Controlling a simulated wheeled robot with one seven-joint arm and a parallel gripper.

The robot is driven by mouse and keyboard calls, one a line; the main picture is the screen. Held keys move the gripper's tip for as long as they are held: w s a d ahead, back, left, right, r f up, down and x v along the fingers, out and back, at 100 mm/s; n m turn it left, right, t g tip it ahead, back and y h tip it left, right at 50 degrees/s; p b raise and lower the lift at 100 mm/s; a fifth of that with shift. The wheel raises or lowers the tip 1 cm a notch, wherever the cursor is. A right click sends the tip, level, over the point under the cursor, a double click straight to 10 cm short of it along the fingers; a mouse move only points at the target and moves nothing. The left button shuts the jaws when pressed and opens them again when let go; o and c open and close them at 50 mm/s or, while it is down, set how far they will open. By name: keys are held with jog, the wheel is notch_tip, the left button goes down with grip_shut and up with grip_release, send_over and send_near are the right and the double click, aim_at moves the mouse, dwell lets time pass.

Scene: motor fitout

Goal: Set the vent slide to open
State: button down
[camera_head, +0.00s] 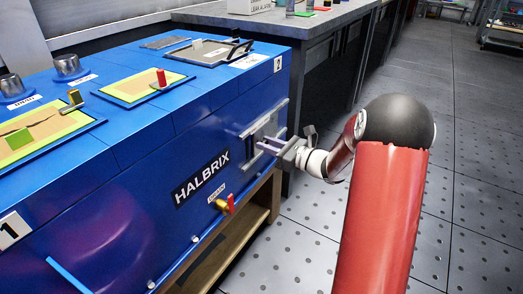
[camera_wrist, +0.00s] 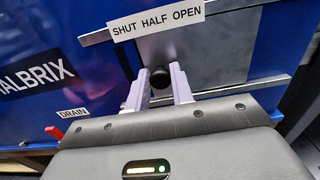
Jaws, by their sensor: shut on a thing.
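The vent slide is a grey metal plate (camera_wrist: 215,55) held between two rails on the blue motor housing's side; it also shows in the head view (camera_head: 262,127). A black knob (camera_wrist: 160,75) stands out from the plate. My gripper (camera_wrist: 159,88) is shut on this knob, with one pale finger on each side; it also shows in the head view (camera_head: 267,147). A white label (camera_wrist: 155,27) above reads SHUT HALF OPEN. The knob is roughly below HALF; its exact setting is hard to tell. My gripper's body hides the area below.
A red and yellow drain valve (camera_head: 226,205) sticks out low on the blue housing (camera_head: 130,150). The HALBRIX plate (camera_head: 202,178) lies left of the slide. A grey bench (camera_head: 300,25) stands behind. Open floor (camera_head: 480,190) lies to the right.

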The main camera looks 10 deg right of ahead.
jog(key=w+d, duration=0.4)
jog(key=shift+w+d+r+p, duration=0.1)
jog(key=shift+w+d+p, duration=0.05)
jog(key=shift+d+p, duration=0.15)
jog(key=c, duration=1.2)
grip_release()
jog(key=shift+w, duration=0.1)
jog(key=shift+c, duration=0.2)
send_near(269, 131)
jog(key=shift+v, duration=0.8)
jog(key=shift+r, duration=0.15)
